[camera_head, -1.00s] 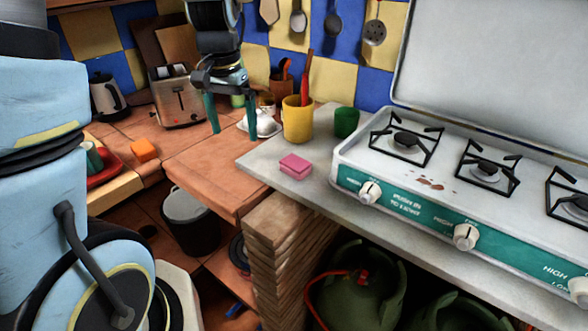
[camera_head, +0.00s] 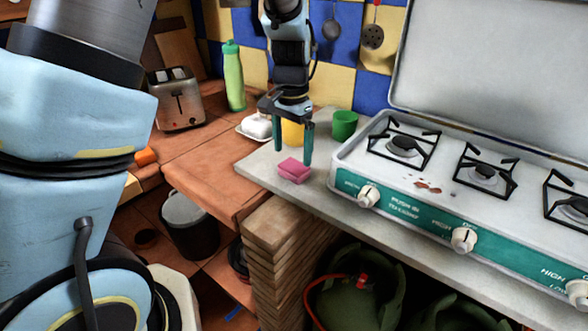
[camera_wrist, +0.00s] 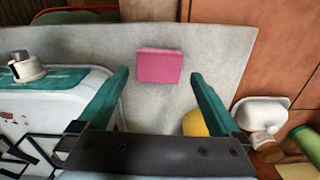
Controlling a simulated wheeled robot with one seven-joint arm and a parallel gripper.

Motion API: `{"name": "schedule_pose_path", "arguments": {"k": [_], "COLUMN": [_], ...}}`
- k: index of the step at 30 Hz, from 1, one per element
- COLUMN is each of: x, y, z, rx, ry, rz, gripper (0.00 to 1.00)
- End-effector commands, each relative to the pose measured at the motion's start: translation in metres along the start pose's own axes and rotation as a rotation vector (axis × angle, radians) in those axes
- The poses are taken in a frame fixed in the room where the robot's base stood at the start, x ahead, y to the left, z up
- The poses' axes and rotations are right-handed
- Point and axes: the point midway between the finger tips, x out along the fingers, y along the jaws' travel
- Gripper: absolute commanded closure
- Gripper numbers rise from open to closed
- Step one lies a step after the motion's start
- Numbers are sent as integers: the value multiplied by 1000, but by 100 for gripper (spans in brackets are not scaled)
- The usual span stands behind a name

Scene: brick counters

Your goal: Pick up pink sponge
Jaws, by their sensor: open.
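The pink sponge (camera_head: 293,170) lies flat on the grey counter, left of the stove. In the wrist view the sponge (camera_wrist: 160,66) shows whole, a little beyond the fingertips and between their lines. My gripper (camera_head: 292,157) is open and empty, with its green fingers pointing down. It is above and just behind the sponge in the head view, apart from it as far as I can tell. The wrist view shows both fingers of my gripper (camera_wrist: 162,75) spread wide.
The white stove (camera_head: 440,175) stands right of the sponge. A yellow cup (camera_head: 292,134), partly hidden by my gripper, and a green cup (camera_head: 344,124) stand behind. A white butter dish (camera_head: 256,127) and green bottle (camera_head: 234,78) stand on the brick counter. The grey counter (camera_head: 262,166) is clear left of the sponge.

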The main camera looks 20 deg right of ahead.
Motion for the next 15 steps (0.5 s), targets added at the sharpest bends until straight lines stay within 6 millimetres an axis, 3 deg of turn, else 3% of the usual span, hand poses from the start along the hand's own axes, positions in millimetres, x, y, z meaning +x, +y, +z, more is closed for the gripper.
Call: {"name": "schedule_pose_path", "arguments": {"k": [9,15], "x": [40,46], "y": [1,1], "z": [-1,-1], "rx": [-2,-2], "ry": [-4,-1], "rz": [2,0], "gripper": [0,0]}}
